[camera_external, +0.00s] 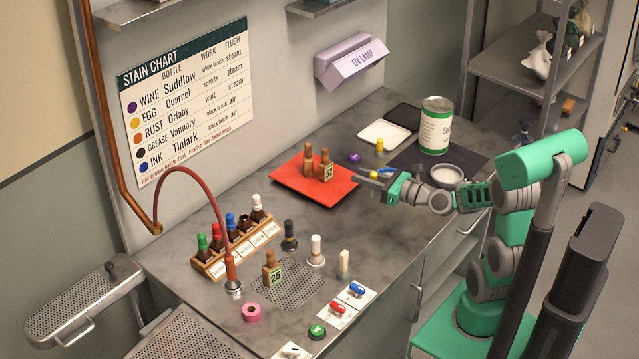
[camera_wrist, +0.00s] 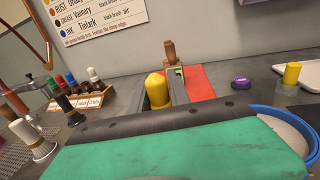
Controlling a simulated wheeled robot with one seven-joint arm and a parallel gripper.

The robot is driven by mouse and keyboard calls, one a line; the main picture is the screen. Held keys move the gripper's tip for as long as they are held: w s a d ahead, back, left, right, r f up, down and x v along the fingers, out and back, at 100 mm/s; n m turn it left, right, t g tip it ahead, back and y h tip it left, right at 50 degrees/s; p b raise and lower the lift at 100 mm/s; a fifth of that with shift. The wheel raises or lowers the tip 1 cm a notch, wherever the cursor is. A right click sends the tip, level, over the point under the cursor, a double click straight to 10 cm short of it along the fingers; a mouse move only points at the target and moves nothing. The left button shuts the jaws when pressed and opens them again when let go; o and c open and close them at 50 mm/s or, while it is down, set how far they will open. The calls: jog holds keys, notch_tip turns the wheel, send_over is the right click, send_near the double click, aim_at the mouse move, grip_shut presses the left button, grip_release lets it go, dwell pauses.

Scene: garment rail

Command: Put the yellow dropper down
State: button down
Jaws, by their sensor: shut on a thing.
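The yellow dropper shows in the wrist view as a rounded yellow bulb (camera_wrist: 156,90) between my fingers. In the external view its yellow top (camera_external: 374,175) shows at my fingertips. My gripper (camera_external: 379,184) is shut on it, just off the right corner of the red mat (camera_external: 292,186). The dropper's lower part is hidden by the fingers, and I cannot tell whether it touches the counter.
A small yellow-topped container (camera_external: 379,146), a purple disc (camera_external: 354,158) and a white tray (camera_external: 384,133) lie behind my gripper. A blue-rimmed dish (camera_wrist: 284,124) is close on its right. A bottle rack (camera_external: 238,246) stands left.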

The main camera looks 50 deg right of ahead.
notch_tip(320, 180, up, 5)
jog(key=w+d+n+y, duration=0.1)
jog(key=w+d, duration=0.2)
jog(key=shift+y, duration=0.4)
jog(key=f+b, duration=0.1)
jog(key=f, duration=0.2)
jog(key=f+b, duration=0.1)
jog(key=f, duration=0.2)
jog(key=a+f+b, duration=0.1)
jog(key=f, duration=0.2)
jog(key=shift+s, duration=0.3)
jog(key=c, duration=1.2)
grip_release()
jog(key=shift+c, duration=0.2)
